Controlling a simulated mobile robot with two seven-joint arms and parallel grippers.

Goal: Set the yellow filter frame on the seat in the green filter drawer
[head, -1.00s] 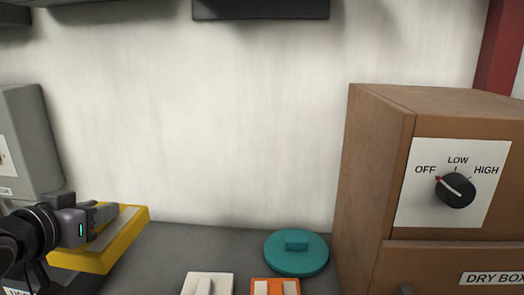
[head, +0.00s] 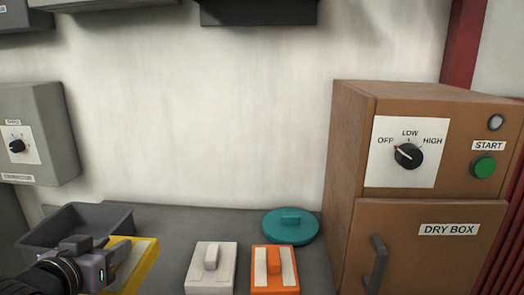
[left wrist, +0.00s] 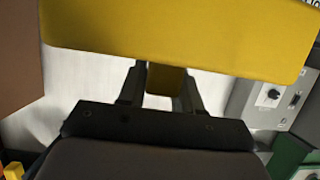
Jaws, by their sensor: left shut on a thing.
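The yellow filter frame (head: 142,268) is at the lower left of the head view, partly covered by my left gripper (head: 112,250). In the left wrist view the yellow filter frame (left wrist: 180,38) is a broad flat plate across the top. There my left gripper (left wrist: 163,82) is shut on a yellow grip piece under the plate. A green edge (left wrist: 290,152) shows at the lower right of the left wrist view; I cannot tell whether it is the green filter drawer. No drawer seat is visible. My right gripper is not in view.
A dark grey bin (head: 70,223) stands on the counter behind the left gripper. A white block (head: 213,268), an orange block (head: 275,270) and a teal lid (head: 291,226) lie to the right. The brown dry box (head: 345,150) bounds the right side. A grey control box (head: 40,135) hangs left.

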